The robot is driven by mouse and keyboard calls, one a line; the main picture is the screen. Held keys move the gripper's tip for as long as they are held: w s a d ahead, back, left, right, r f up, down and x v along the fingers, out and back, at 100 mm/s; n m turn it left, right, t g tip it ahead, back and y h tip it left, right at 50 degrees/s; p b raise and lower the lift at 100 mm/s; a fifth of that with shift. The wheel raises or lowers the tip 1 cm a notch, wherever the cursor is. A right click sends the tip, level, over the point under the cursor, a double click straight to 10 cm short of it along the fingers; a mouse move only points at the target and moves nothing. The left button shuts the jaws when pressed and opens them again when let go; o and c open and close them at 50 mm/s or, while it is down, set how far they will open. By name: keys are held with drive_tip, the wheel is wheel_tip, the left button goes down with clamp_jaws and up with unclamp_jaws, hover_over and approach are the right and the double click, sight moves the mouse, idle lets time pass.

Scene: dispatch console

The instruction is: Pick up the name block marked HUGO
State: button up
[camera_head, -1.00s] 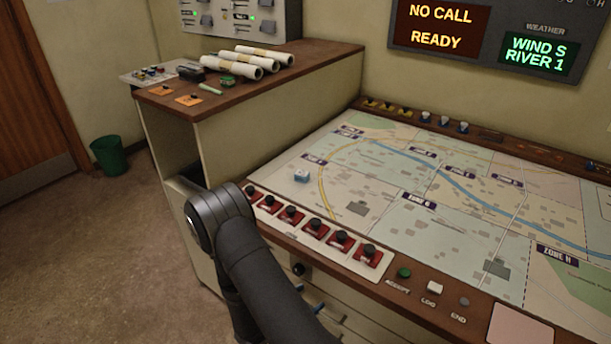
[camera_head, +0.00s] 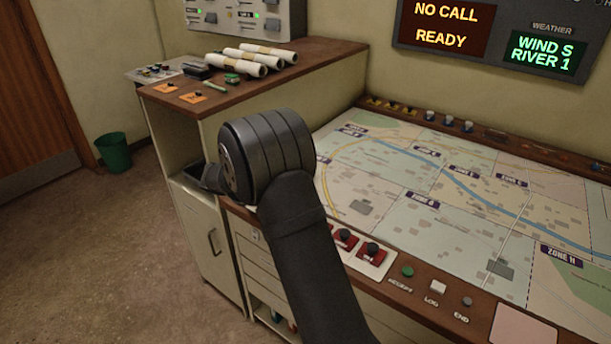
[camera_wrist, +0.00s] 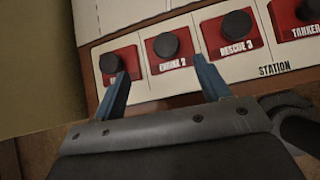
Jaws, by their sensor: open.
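No block with a readable HUGO mark shows in either view. Small blue-and-white blocks (camera_head: 447,120) and yellow ones (camera_head: 387,103) stand along the back ledge of the console in the head view, too small to read. In the head view my arm hides the gripper and the map's near left part.
The map (camera_head: 425,180) fills the console top, with a wooden front edge carrying a green button (camera_head: 407,271). A raised cabinet (camera_head: 330,75) with rolled papers (camera_head: 236,66) stands at the left. Drawers lie below. A green bin (camera_head: 114,152) is on the floor.

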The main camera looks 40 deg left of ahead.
drive_tip(key=w+d+r+n+g, duration=0.2)
drive_tip(key=w+r+n+g, duration=0.15)
drive_tip(key=w+r, duration=1.15)
drive_tip(key=shift+g, duration=0.45)
drive_tip(key=x, duration=0.9)
drive_tip(key=w+x, duration=0.1)
drive_tip(key=x, duration=0.4)
drive_tip(key=shift+r, duration=0.25)
drive_tip(key=x, duration=0.3)
drive_tip(key=s+x, duration=0.1)
drive_tip(key=x, duration=0.1)
drive_tip(key=shift+w+a+f, duration=0.15)
drive_tip(key=shift+f, duration=0.3)
drive_tip(key=shift+m, duration=0.25)
drive_tip(key=c, duration=1.1)
